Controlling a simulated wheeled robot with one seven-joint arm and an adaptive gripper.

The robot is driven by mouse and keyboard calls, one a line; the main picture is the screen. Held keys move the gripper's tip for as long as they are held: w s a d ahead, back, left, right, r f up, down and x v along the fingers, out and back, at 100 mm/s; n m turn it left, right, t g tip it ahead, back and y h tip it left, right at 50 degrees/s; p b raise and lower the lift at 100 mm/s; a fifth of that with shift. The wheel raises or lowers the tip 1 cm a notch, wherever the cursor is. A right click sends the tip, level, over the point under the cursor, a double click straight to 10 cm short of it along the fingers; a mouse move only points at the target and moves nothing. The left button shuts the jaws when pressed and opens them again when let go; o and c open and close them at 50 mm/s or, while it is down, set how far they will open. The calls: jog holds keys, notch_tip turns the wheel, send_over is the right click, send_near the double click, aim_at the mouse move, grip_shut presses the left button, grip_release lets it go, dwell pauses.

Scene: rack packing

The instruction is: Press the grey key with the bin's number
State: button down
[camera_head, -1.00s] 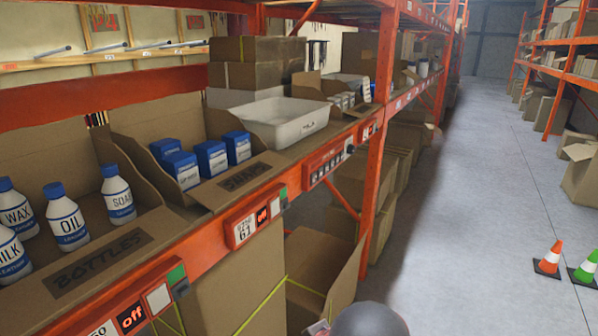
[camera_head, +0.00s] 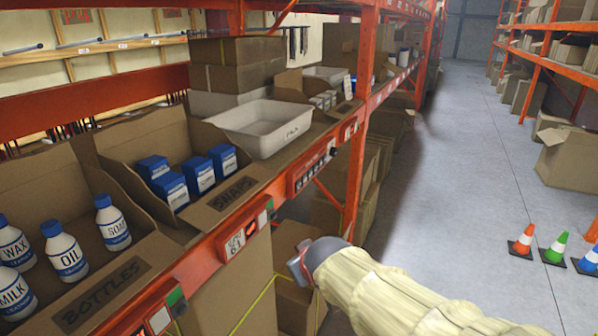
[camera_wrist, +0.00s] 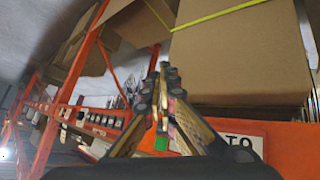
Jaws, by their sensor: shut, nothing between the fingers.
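A small keypad panel (camera_head: 312,167) with a row of several small keys sits on the orange shelf beam; their numbers are too small to read. A white plate reading about 61 (camera_head: 233,244) is on the beam under the soaps bin (camera_head: 205,208), beside a red display (camera_head: 251,229), a pale key (camera_head: 262,217) and a green part. My gripper (camera_wrist: 163,72) is shut and empty in the wrist view, in front of the orange beam (camera_wrist: 285,150). In the head view my arm reaches in from the lower right, below the keypad; its fingers are not clearly visible.
The bottles bin (camera_head: 45,285) is at lower left, with another pale key (camera_head: 160,319) below it. A white tray (camera_head: 265,128) stands on the shelf. Cardboard boxes (camera_head: 225,290) fill the space under the beam. Cones (camera_head: 522,240) stand on the open aisle floor.

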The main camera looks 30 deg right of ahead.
aim_at(298, 186)
jog(key=w+d+r+n+t+p, duration=0.1)
jog(key=w+d+r+t+p, duration=0.1)
jog(key=w+d+p, duration=0.4)
jog(key=w+d+r+n+t+p, duration=0.2)
jog(key=w+d+p, duration=0.4)
jog(key=d+p, duration=0.4)
jog(key=shift+d+t+p, duration=0.3)
jog(key=shift+d+t, duration=0.6)
jog(key=shift+d, duration=1.5)
jog(key=w+a+b, duration=0.1)
jog(key=w+a, duration=0.3)
jog(key=w, duration=0.3)
jog(key=shift+w+a+b, duration=0.25)
jog(key=shift+b, duration=0.05)
jog(key=shift+w, duration=0.1)
jog(key=shift+w+a+b, duration=0.2)
jog(key=shift+w+b, duration=0.05)
jog(key=shift+b, duration=0.2)
